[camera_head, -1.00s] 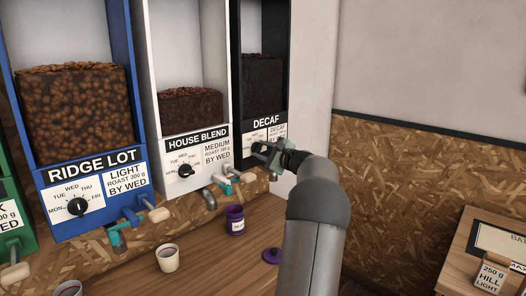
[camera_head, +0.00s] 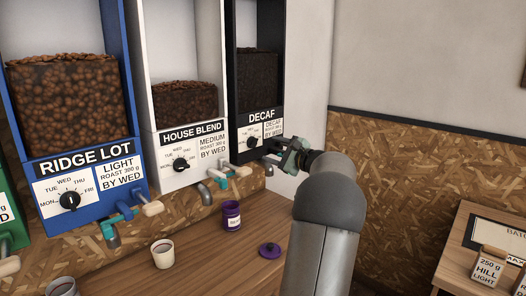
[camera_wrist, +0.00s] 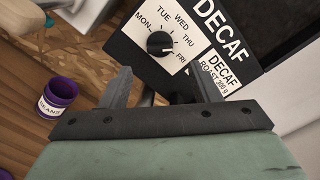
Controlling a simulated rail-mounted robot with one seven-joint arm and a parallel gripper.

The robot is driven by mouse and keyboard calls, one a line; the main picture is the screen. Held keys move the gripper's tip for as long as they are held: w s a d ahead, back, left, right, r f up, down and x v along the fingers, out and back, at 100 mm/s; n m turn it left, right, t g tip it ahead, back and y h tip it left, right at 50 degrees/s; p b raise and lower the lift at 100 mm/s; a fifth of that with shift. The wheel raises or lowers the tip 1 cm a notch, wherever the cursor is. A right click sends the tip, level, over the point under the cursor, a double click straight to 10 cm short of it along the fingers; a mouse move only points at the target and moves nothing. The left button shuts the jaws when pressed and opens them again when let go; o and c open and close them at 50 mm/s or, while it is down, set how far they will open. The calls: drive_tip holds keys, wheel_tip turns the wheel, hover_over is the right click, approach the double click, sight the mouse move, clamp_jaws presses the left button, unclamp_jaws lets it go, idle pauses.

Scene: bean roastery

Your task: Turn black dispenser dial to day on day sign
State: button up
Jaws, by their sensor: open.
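The black dispenser (camera_head: 262,117), labelled DECAF, stands at the right end of the row. Its round black dial (camera_head: 254,142) sits on a white day plate; the dial also shows in the wrist view (camera_wrist: 159,43), ringed by MON to FRI. Its pointer seems to face the FRI side, but is small. The day sign (camera_head: 273,127) beside the dial reads DECAF, ROAST 300 g; its day line is unreadable, partly hidden by a finger in the wrist view. My gripper (camera_wrist: 157,72) is open and empty, apart from the dial, its fingertips just below the plate.
The white House Blend (camera_head: 195,132) and blue Ridge Lot (camera_head: 85,160) dispensers stand to the left. Spouts and tap handles stick out below. A purple jar (camera_head: 231,216), its lid (camera_head: 270,251) and a white cup (camera_head: 163,254) stand on the counter. A wooden stand is at right.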

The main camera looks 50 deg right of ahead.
drive_tip(key=s+a+b, duration=0.1)
drive_tip(key=s, duration=0.9)
drive_tip(key=shift+b, duration=0.3)
drive_tip(key=shift+a, duration=0.1)
drive_tip(key=w+a+f+n+g+y+b, duration=0.15)
drive_tip(key=w+a+f+n+g, duration=0.35)
drive_tip(key=a, duration=0.6)
drive_tip(key=w+a+f+n+g+y+p, duration=0.15)
drive_tip(key=w+a+f+g, duration=0.25)
drive_tip(key=w+a+f, duration=0.45)
drive_tip(key=s+a+f+n+g+y, duration=0.1)
drive_tip(key=s+a+n+g, duration=0.15)
drive_tip(key=a, duration=0.65)
drive_tip(key=s+a+f+n+g+y, duration=0.1)
drive_tip(key=a+n, duration=0.3)
drive_tip(key=a, duration=0.6)
drive_tip(key=s+a+f+n+g+h+p, duration=0.1)
drive_tip(key=s+a+f+n+g+h, duration=0.2)
drive_tip(key=s+a+n, duration=1.1)
drive_tip(key=s+a+f+g, duration=0.2)
drive_tip(key=s+a+f, duration=0.1)
drive_tip(key=a+f, duration=0.1)
drive_tip(key=shift+s+f+n, duration=0.25)
drive_tip(key=shift+f+n, duration=0.05)
drive_tip(key=shift+f, duration=0.3)
